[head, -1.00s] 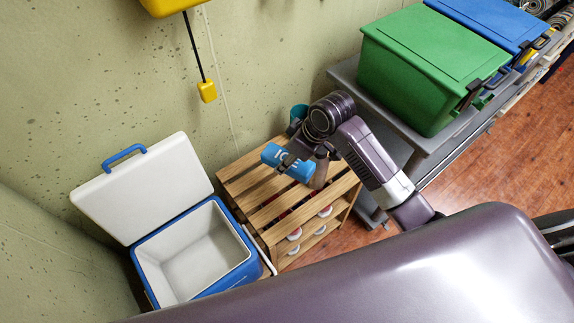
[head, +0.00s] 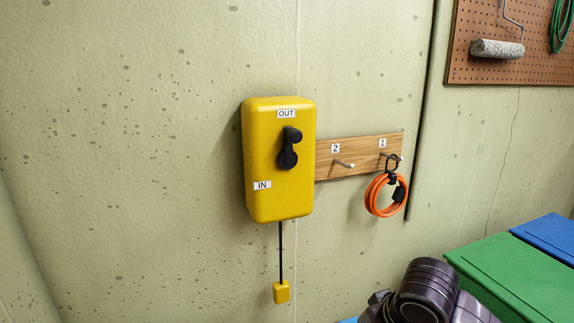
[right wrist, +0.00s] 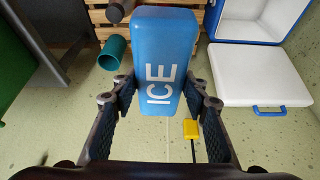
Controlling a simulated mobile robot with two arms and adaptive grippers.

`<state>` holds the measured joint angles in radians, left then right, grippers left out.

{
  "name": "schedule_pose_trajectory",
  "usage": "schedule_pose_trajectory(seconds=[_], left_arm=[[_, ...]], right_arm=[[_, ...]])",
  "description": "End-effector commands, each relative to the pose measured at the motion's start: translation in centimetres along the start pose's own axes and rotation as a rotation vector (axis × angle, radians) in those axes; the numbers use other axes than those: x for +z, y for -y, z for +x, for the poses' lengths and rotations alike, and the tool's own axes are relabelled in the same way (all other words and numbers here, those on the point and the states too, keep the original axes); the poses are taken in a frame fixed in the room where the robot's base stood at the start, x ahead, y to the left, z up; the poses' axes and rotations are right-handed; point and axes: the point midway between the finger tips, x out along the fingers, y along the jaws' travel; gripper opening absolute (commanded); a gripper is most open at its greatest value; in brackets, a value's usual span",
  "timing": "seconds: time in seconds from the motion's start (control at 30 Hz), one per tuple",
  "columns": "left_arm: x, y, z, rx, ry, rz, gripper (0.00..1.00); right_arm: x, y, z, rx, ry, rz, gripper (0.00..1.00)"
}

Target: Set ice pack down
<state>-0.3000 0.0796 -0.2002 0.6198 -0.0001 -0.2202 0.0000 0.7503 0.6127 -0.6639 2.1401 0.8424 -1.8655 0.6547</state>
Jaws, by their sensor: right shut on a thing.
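The ice pack (right wrist: 165,50) is a blue block with white "ICE" lettering in the right wrist view. My right gripper (right wrist: 160,95) is shut on it, with one finger on each side. The slatted wooden rack (right wrist: 99,16) shows behind the pack at the top of that view. In the head view only part of my right arm shows at the bottom edge, and a sliver of blue there is too small to identify. My left gripper is not in view.
The open cooler (right wrist: 232,32) and its white lid (right wrist: 260,73) are at the right in the wrist view. A teal cup (right wrist: 114,50) lies left of the pack. A yellow wall box (head: 279,165), orange cord (head: 378,196) and green bin (head: 515,275) show in the head view.

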Motion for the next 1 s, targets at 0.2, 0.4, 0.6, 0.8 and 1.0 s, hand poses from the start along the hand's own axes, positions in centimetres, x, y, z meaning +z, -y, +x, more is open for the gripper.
schedule_pose_trajectory(seconds=[0.2,0.4,0.6,0.8,1.0], left_arm=[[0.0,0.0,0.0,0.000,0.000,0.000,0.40],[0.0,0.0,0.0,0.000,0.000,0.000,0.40],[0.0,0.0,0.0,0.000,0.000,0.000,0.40],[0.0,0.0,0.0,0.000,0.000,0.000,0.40],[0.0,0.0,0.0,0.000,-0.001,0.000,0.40]], right_arm=[[1.6,-1.4,-4.2,0.075,-0.005,0.167,0.01],[2.9,-2.2,-5.8,0.108,-0.002,0.263,0.01],[3.1,-2.4,-6.2,0.115,-0.003,0.284,0.01],[3.1,-2.4,-6.1,0.114,-0.001,0.284,0.01],[3.1,-2.3,-6.1,0.112,-0.001,0.284,0.01]])
